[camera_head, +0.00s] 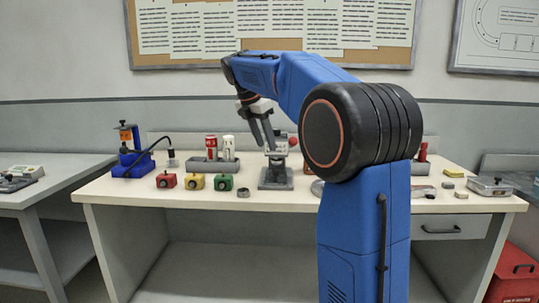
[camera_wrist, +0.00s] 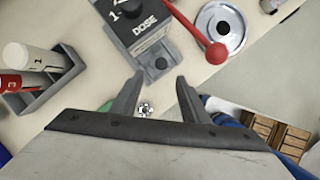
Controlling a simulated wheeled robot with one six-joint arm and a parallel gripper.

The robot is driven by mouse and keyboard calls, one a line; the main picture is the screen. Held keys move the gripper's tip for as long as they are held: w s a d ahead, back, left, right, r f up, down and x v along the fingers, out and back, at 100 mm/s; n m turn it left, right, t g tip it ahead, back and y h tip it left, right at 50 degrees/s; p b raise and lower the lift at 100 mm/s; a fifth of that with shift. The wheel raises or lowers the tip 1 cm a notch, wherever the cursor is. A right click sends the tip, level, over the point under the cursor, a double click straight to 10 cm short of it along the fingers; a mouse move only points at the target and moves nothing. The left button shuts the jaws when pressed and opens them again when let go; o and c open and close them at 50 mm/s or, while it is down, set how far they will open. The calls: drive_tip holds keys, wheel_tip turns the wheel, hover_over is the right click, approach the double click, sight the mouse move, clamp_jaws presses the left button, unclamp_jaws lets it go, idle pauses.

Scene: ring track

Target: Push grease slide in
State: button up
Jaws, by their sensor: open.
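The grey dosing unit (camera_head: 275,175) stands upright on the bench near its middle. In the wrist view its top (camera_wrist: 135,18) reads "DOSE", and a red-knobbed lever (camera_wrist: 216,53) sticks out beside it. A grey block with a dark round spot, which looks like the grease slide (camera_wrist: 155,62), protrudes from the unit toward my gripper. How far out it sits is hard to tell. My gripper (camera_wrist: 158,85) is open and empty, its fingertips just short of the block in the picture. In the head view my gripper (camera_head: 264,138) hangs beside the unit's upper part.
A small metal ring (camera_wrist: 145,108) lies on the bench below my fingers. Red (camera_head: 166,181), yellow (camera_head: 194,182) and green (camera_head: 223,183) blocks stand left of the unit. A grey tray (camera_head: 200,166) holds red and white tubes. A round metal dish (camera_wrist: 220,30) lies beyond the lever.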

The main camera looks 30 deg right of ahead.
drive_tip(key=v, duration=0.5)
drive_tip(key=shift+r, duration=0.35)
drive_tip(key=shift+s, duration=0.1)
drive_tip(key=s+a+f+m+t+y, duration=0.1)
drive_tip(key=s+a+f+m, duration=0.3)
drive_tip(key=s+f, duration=0.6)
drive_tip(key=s+a+f+m+t+y, duration=0.1)
drive_tip(key=s+a+f+m+y, duration=0.1)
drive_tip(key=s+a+f+m, duration=0.3)
drive_tip(key=s+a+f+m+t+y, duration=0.1)
drive_tip(key=s+a+f+m, duration=0.4)
drive_tip(key=s+f+m, duration=0.6)
drive_tip(key=s+f+t, duration=0.1)
drive_tip(key=s+f, duration=0.5)
drive_tip(key=s, duration=0.4)
drive_tip(key=shift+s+y, duration=0.3)
drive_tip(key=shift+s, duration=0.05)
